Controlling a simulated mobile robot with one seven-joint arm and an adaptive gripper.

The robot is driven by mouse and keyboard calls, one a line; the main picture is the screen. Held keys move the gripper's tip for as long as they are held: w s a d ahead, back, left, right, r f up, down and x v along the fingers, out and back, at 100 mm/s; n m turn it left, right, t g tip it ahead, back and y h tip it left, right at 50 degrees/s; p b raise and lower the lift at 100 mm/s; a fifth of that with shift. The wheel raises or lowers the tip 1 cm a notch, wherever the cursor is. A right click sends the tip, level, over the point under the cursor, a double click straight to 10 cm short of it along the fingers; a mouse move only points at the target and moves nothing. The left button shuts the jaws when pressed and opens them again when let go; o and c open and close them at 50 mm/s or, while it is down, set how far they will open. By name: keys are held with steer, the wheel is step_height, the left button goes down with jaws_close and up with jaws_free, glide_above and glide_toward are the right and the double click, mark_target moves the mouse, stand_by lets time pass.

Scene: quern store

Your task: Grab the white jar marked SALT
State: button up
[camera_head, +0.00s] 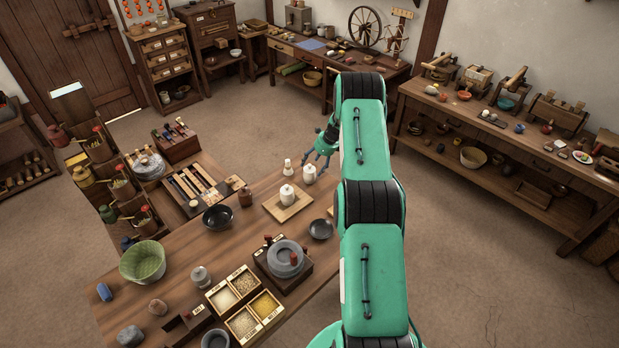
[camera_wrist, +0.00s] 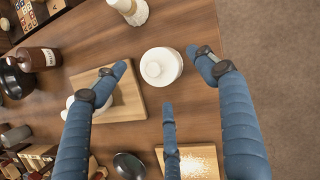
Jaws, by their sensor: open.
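A white lidded jar (camera_head: 309,174) stands on the wooden table, just beyond the board. In the wrist view its round white lid (camera_wrist: 161,66) lies between my spread fingertips. A second white jar (camera_head: 287,195) stands on a wooden board (camera_head: 277,212); in the wrist view one of my fingers partly hides it. I cannot read SALT on either jar. My gripper (camera_head: 318,156) is open and empty, close above the first jar and pointing down at it; I see no contact. Its three blue fingers show in the wrist view (camera_wrist: 162,75).
A small white vessel (camera_wrist: 132,10) stands near the first jar, close to the table edge. A brown labelled bottle (camera_wrist: 38,60) and dark bowls stand left. A dark dish (camera_wrist: 130,166) and a board with pale grains (camera_wrist: 196,163) lie nearby. Open floor is at right.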

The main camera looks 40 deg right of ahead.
mark_target(310, 169)
stand_by(0.4)
steer(key=shift+x, duration=2.6)
steer(key=shift+a, duration=0.1)
steer(key=shift+w+r, duration=0.1)
steer(key=c, duration=1.4)
steer(key=shift+r, duration=0.2)
steer(key=shift+r, duration=1.65)
steer(key=s+a+r, duration=0.1)
steer(key=s+a, duration=0.8)
steer(key=s, duration=0.4)
steer(key=shift+a+r+b, duration=0.15)
steer(key=shift+b, duration=0.15)
